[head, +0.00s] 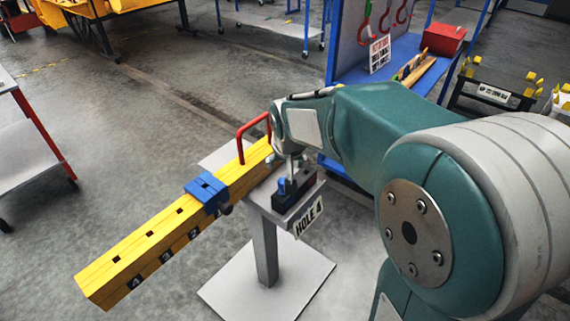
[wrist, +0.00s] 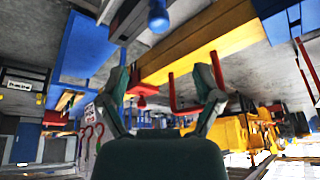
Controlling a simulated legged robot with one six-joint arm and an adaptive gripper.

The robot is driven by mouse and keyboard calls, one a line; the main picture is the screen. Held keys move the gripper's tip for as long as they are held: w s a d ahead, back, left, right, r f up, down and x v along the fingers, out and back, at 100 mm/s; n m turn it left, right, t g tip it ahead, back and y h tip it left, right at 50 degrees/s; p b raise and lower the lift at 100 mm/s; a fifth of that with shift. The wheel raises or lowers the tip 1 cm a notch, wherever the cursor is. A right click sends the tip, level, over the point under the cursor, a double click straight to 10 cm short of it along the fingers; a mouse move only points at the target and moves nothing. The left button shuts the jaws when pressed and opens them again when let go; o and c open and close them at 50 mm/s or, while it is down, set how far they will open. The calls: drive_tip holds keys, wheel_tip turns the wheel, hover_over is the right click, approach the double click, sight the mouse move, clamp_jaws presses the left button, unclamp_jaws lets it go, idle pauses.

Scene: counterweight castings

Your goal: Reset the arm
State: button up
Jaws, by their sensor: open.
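My arm (head: 385,125) reaches in from the right to the near end of a stand. In the head view my gripper's fingers cannot be made out. In the wrist view, which looks inverted, my gripper (wrist: 162,76) has its two fingers spread, with nothing gripped between them. Beyond them is a yellow beam (wrist: 200,42) with a red handle (wrist: 172,92). In the head view the numbered yellow beam (head: 150,245) carries a blue collar (head: 208,190) and the red handle (head: 239,146). A blue-knobbed piece (head: 283,187) sits in a dark holder beside it.
The beam rests on a grey pedestal (head: 264,250) with a "HOLE 4" sign (head: 308,216). A blue bench (head: 400,62) with a red box (head: 443,38) stands behind my arm. A red-legged table (head: 45,137) is at left. Floor between is clear.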

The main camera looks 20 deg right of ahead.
drive_tip(key=s+r+n, duration=0.1)
drive_tip(key=s+r, duration=0.2)
drive_tip(key=s, duration=0.8)
drive_tip(key=s+r+t, duration=0.1)
drive_tip(key=s+r, duration=0.2)
drive_tip(key=s, duration=0.9)
drive_tip(key=shift+d+r+n, duration=0.15)
drive_tip(key=shift+d+n, duration=0.1)
drive_tip(key=shift+n, duration=0.15)
drive_tip(key=shift+s, duration=0.1)
